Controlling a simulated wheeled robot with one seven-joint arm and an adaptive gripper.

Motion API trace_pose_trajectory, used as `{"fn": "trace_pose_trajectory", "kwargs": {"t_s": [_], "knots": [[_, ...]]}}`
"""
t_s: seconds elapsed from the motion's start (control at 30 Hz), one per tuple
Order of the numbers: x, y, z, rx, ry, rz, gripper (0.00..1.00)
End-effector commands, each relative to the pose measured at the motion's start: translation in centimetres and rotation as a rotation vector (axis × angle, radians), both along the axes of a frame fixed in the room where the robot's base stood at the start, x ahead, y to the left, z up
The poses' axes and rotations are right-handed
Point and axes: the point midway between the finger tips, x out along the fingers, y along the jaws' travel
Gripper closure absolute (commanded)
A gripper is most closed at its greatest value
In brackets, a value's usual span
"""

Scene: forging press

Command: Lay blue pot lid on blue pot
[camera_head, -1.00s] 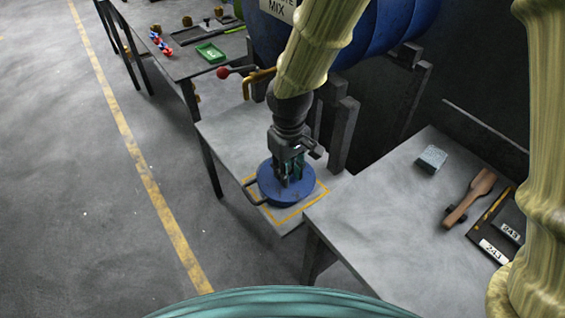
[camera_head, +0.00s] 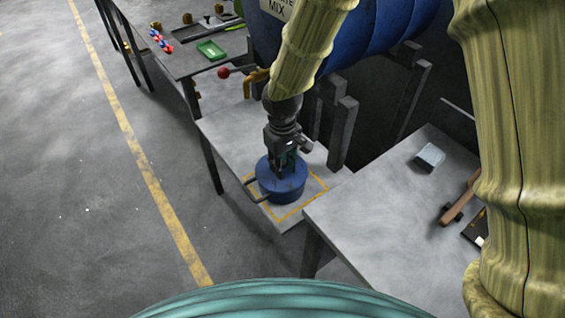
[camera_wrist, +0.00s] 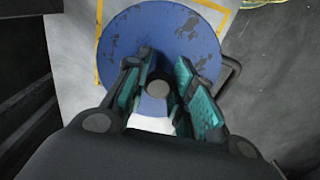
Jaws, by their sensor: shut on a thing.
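The blue pot (camera_head: 285,195) stands inside a yellow-outlined square on a grey table, with a dark handle showing at its left. The blue lid (camera_head: 264,168) is level over the pot's top, and I see no clear gap between them. Whether it fully rests on the rim I cannot tell. My gripper (camera_head: 284,170) points down at the lid's middle. In the wrist view the lid (camera_wrist: 160,40) is a scuffed blue disc, and my gripper (camera_wrist: 157,85) is shut on its grey knob (camera_wrist: 158,89). The lid hides the pot's opening.
A nearer grey table (camera_head: 375,210) at right holds a grey block (camera_head: 430,156) and a wooden-handled tool (camera_head: 460,200). Dark posts (camera_head: 343,135) and a big blue drum (camera_head: 385,35) stand behind the pot. A farther table holds a green tray (camera_head: 211,50). Floor at left is clear.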

Motion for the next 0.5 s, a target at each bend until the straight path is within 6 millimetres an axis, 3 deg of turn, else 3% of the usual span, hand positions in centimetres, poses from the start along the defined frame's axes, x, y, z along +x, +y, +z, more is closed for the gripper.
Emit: {"fn": "trace_pose_trajectory", "kwargs": {"t_s": [0.3, 0.33, 0.43, 0.5], "knots": [[-0.01, -0.01, -0.51, 0.000, 0.000, 0.000, 1.00], [-0.01, -0.01, -0.46, 0.000, 0.000, 0.000, 0.70], [-0.01, -0.01, -0.45, 0.000, 0.000, 0.000, 0.54], [-0.01, 0.00, -0.44, 0.000, 0.000, 0.000, 0.54]]}}
